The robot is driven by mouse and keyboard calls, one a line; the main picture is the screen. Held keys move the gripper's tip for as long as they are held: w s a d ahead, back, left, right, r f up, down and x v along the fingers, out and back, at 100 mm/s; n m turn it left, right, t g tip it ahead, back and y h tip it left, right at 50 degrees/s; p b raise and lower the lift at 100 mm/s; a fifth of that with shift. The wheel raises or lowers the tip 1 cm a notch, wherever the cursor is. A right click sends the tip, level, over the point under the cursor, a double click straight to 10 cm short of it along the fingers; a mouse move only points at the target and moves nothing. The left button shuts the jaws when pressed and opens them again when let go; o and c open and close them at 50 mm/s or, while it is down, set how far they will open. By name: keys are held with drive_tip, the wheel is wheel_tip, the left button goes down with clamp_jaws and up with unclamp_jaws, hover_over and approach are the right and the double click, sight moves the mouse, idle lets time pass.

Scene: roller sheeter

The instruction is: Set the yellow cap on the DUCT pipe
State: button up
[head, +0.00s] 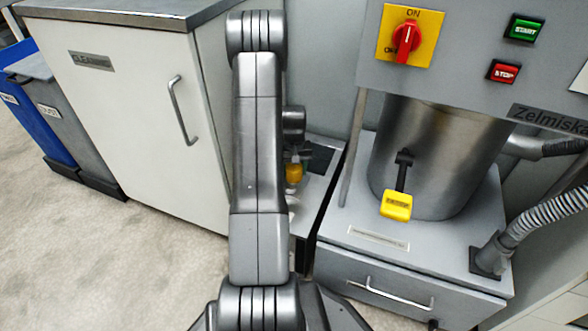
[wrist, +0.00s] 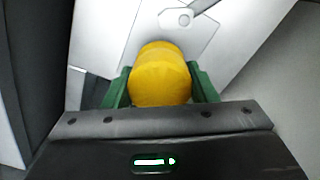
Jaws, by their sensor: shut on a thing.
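The yellow cap (wrist: 161,76) sits between the two green fingers of my gripper (wrist: 161,88) in the wrist view, and the gripper is shut on it. In the head view the cap (head: 293,173) shows as a small yellow shape just right of my arm, above a low grey surface; my arm hides most of the gripper (head: 296,160) there. A small pale upright piece (head: 292,199) shows below the cap, partly behind my arm. I cannot read a DUCT label in either view, so I cannot tell whether this piece is the pipe.
A white cabinet (head: 130,90) marked CLEANING stands left of my arm. The grey machine (head: 450,60) on the right has a steel drum (head: 440,150), a yellow-tagged lever (head: 396,205) and a ribbed hose (head: 540,215). Blue and grey bins stand far left. Bare floor lies at front left.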

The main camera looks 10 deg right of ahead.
drive_tip(key=shift+f+b, duration=0.45)
drive_tip(key=shift+f, duration=0.4)
idle(0.3)
drive_tip(key=o, duration=1.1)
drive_tip(key=shift+c, duration=0.2)
drive_tip(key=shift+r, duration=0.1)
wheel_tip(320, 180, up, 14)
drive_tip(key=p, duration=0.5)
drive_tip(key=shift+f, duration=0.2)
